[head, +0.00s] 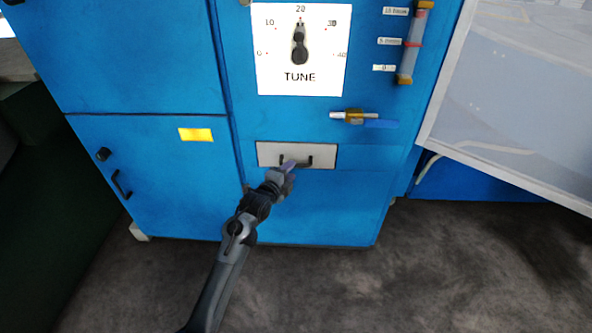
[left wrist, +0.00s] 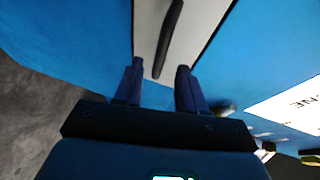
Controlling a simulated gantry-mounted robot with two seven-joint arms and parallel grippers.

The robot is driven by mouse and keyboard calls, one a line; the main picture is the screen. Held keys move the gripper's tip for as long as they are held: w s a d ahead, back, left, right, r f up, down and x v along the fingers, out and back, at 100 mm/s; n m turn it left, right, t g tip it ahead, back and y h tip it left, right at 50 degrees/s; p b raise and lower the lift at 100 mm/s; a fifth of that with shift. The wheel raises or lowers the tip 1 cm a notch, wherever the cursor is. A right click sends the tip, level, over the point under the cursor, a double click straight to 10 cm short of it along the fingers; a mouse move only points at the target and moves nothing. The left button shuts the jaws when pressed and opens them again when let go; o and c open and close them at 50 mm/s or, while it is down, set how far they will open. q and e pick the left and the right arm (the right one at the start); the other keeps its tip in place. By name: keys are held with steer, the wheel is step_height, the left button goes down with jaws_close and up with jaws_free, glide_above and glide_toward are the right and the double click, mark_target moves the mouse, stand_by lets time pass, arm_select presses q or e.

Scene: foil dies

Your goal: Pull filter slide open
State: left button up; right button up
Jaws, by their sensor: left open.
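The filter slide (head: 268,152) is a pale grey panel in the blue cabinet's front, below the TUNE dial. It looks flush with the cabinet face. Its black bar handle (head: 311,160) is partly hidden behind my left gripper (head: 288,167) in the head view. In the left wrist view the slide (left wrist: 147,30) and its handle (left wrist: 168,40) lie ahead of my left gripper (left wrist: 158,85). The two fingers are spread apart, with the handle's near end in line with the gap between them. I cannot tell whether they touch it. My right gripper is not in view.
The blue cabinet (head: 300,210) carries a TUNE dial (head: 270,75), a brass valve with a blue lever (head: 380,124) and a gauge tube (head: 412,50). A door with a black handle (head: 120,184) is at left. A pale board (head: 520,90) stands at right. The dark floor (head: 430,280) in front is clear.

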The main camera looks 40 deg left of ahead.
mark_target(297, 144)
arm_select(q)
steer(key=shift+b+x, duration=1.2)
steer(key=shift+x, duration=1.55)
steer(key=shift+c, duration=1.2)
jaws_close()
